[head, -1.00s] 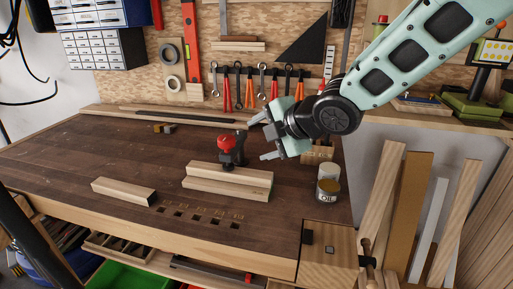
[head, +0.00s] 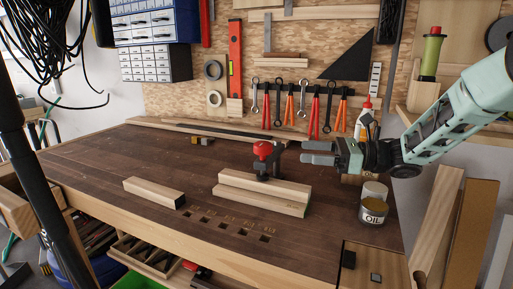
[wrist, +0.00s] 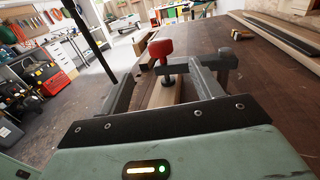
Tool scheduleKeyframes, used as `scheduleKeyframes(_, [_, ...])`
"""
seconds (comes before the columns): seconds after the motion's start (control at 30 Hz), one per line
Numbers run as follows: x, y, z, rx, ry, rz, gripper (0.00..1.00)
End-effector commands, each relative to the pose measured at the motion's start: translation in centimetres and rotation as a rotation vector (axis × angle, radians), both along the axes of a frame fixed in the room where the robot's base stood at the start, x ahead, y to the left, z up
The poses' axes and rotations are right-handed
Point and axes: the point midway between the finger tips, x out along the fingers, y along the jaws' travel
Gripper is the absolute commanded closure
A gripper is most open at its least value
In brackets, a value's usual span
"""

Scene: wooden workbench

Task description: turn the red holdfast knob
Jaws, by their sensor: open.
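The red holdfast knob (head: 263,150) tops a dark holdfast (head: 277,158) that stands at the back of the stacked wooden boards (head: 262,193) on the bench. My gripper (head: 304,153) is open and level, just right of the knob, with its fingers pointing left toward it. In the wrist view the red knob (wrist: 160,48) shows ahead, in line with the gap between the two dark fingers (wrist: 163,92). The fingers look apart from the knob. The holdfast's dark arm (wrist: 210,60) runs to the right, partly behind the right finger.
A loose wood block (head: 154,192) lies left of the boards, and square holes line the bench front. A small block with brass (head: 203,141) lies farther back. The left bench top is clear.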

Motion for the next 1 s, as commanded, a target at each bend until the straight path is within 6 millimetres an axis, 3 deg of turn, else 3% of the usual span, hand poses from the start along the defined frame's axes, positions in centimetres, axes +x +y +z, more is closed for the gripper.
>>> scheduleKeyframes(0.4, [1.3, 8.9, 0.1, 0.001, 0.003, 0.003, 0.35])
scheduleKeyframes(0.6, [1.8, 12.1, 0.1, 0.000, 0.002, 0.001, 0.35])
scheduleKeyframes(0.8, [2.1, 13.6, 0.1, 0.001, 0.002, -0.002, 0.35])
scheduleKeyframes(1.0, [2.1, 13.8, 0.0, 0.000, 0.003, -0.002, 0.35])
